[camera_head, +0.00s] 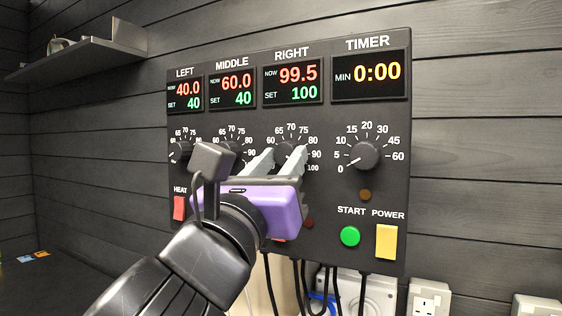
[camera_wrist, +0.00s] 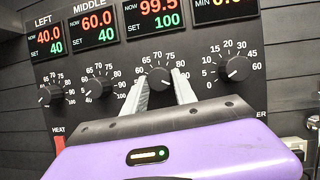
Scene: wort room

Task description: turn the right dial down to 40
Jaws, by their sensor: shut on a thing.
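The right dial (camera_head: 286,150) is a black round knob under the RIGHT display (camera_head: 293,83), which reads NOW 99.5 and SET 100. It also shows in the wrist view (camera_wrist: 158,76), where its scale is partly covered by my fingers. My purple gripper (camera_head: 282,157) is at this dial, its two grey fingers on either side of the knob. In the wrist view the fingers (camera_wrist: 159,83) are shut on it from left and right. I cannot clearly tell where the dial's pointer sits.
The middle dial (camera_wrist: 100,87) is close left of my fingers; its display reads NOW 60.0, SET 40. The left display reads 40.0 and 40. The timer dial (camera_head: 363,155) is to the right, above the START button (camera_head: 350,236) and POWER switch (camera_head: 387,241). Cables hang below.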

